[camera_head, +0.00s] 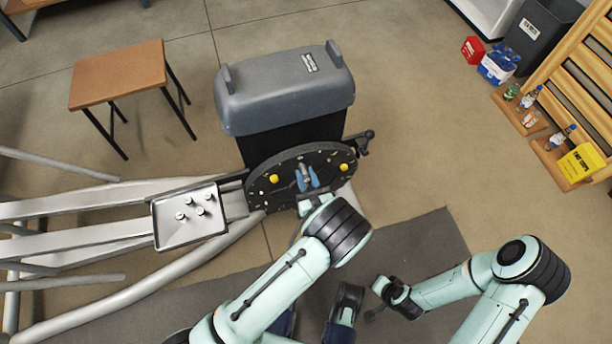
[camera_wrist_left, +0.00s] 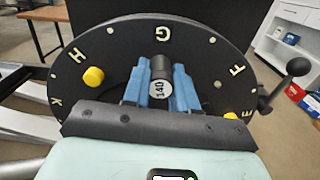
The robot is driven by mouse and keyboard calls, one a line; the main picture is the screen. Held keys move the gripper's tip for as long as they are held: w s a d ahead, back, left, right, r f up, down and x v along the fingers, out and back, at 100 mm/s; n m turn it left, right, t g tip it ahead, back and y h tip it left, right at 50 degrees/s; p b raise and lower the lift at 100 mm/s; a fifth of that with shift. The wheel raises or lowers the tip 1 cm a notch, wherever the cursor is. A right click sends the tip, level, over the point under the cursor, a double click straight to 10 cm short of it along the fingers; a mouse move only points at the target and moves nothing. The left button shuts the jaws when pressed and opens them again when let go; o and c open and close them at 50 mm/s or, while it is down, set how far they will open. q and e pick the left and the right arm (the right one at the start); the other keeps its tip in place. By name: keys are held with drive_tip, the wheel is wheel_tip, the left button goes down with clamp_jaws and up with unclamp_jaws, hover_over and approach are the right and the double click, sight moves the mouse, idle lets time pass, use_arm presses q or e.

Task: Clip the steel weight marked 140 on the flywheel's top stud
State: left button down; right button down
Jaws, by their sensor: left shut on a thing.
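The flywheel (camera_head: 330,158) is a dark disc standing upright by a grey-lidded bin; it fills the left wrist view (camera_wrist_left: 118,55), with letters such as G, H, F, K and E and two yellow pieces on its face. My left gripper (camera_head: 307,180), with blue fingers, is in front of the disc. It is shut on the steel weight marked 140 (camera_wrist_left: 160,92), a cylinder whose label faces the wrist camera. The weight's far end is at or near the disc face; I cannot tell whether it touches. Any stud behind it is hidden.
A tray (camera_head: 164,236) with several small steel cylinders sits on the machine's frame, left of the flywheel. The grey-lidded bin (camera_head: 285,95) stands right behind the flywheel. A stool (camera_head: 118,75) is at upper left. Bottles and a wooden rack (camera_head: 572,95) are at right; floor between is clear.

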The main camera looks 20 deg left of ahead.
use_arm(q)
drive_tip(key=shift+w+a, duration=0.3)
drive_tip(key=shift+w, duration=0.2)
use_arm(e)
drive_tip(key=shift+f, duration=0.1)
idle(0.6)
use_arm(q)
drive_tip(key=c, duration=0.8)
unclamp_jaws()
use_arm(e)
drive_tip(key=shift+s, duration=0.1)
use_arm(q)
drive_tip(key=p+v, duration=0.1)
drive_tip(key=v, duration=1.2)
drive_tip(key=shift+s+p, duration=0.2)
drive_tip(key=shift+p, duration=0.15)
use_arm(e)
drive_tip(key=s+r, duration=0.1)
drive_tip(key=s+a+r+g, duration=0.1)
drive_tip(key=shift+s+a, duration=0.3)
drive_tip(key=shift+s, duration=0.1)
use_arm(q)
drive_tip(key=shift+d, duration=0.15)
